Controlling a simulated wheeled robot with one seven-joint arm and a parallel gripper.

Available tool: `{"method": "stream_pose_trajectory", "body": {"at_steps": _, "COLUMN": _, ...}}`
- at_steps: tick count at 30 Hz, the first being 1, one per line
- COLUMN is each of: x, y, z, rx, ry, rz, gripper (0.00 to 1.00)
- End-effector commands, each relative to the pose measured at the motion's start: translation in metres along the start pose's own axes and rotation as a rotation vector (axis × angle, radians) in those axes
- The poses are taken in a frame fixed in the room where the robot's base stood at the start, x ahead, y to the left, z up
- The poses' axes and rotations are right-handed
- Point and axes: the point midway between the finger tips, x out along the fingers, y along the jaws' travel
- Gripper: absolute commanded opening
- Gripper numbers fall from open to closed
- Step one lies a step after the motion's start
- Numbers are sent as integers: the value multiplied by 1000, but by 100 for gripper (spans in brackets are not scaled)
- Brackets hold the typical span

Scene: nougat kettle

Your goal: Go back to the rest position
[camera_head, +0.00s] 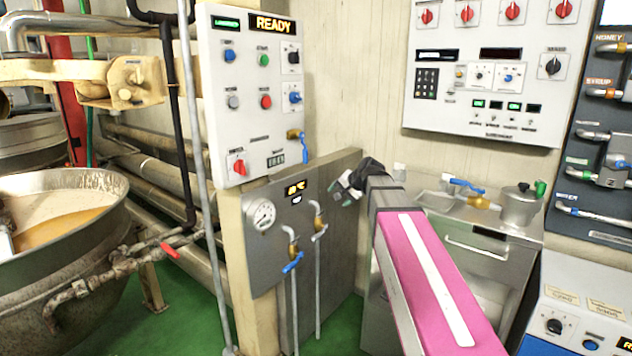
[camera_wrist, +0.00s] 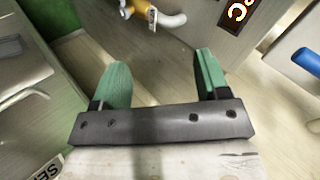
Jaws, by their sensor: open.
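My gripper (camera_head: 343,190) shows small in the head view at the end of my pink-topped arm. It is beside the right part of the grey metal panel (camera_head: 335,225), and the head view does not show whether it touches the panel. In the wrist view my gripper (camera_wrist: 162,78) has its two green fingers wide apart, with nothing between them. A yellow fitting with a pale curved pipe (camera_wrist: 172,20) shows beyond the fingers. An orange-lit display (camera_wrist: 238,12) is beyond the right finger, and a blue handle (camera_wrist: 308,60) is at the right edge.
A control box (camera_head: 250,95) marked READY stands above the grey panel, with blue-handled valves (camera_head: 292,262) below. A large kettle (camera_head: 70,250) is at left. A metal counter (camera_head: 490,240) with a small pot (camera_head: 519,207) is right of my arm. Green floor (camera_head: 185,325) shows between kettle and panel.

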Motion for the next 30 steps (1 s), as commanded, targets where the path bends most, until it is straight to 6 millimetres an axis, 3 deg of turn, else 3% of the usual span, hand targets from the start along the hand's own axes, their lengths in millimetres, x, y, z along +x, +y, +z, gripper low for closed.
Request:
{"method": "stream_pose_trajectory", "body": {"at_steps": 1, "x": 8, "y": 24, "z": 16, "rx": -17, "ry": -16, "rz": 43, "gripper": 68}}
{"method": "stream_pose_trajectory", "body": {"at_steps": 9, "x": 40, "y": 133, "z": 81, "rx": -132, "ry": -117, "rz": 264, "gripper": 68}}
{"method": "stream_pose_trajectory", "body": {"at_steps": 18, "x": 49, "y": 244, "z": 162, "rx": -269, "ry": -271, "rz": 492, "gripper": 68}}
{"method": "stream_pose_trajectory", "body": {"at_steps": 24, "x": 43, "y": 301, "z": 208, "rx": -350, "ry": -377, "rz": 612, "gripper": 68}}
{"method": "stream_pose_trajectory", "body": {"at_steps": 30, "x": 38, "y": 328, "z": 230, "rx": -394, "ry": -434, "rz": 671, "gripper": 68}}
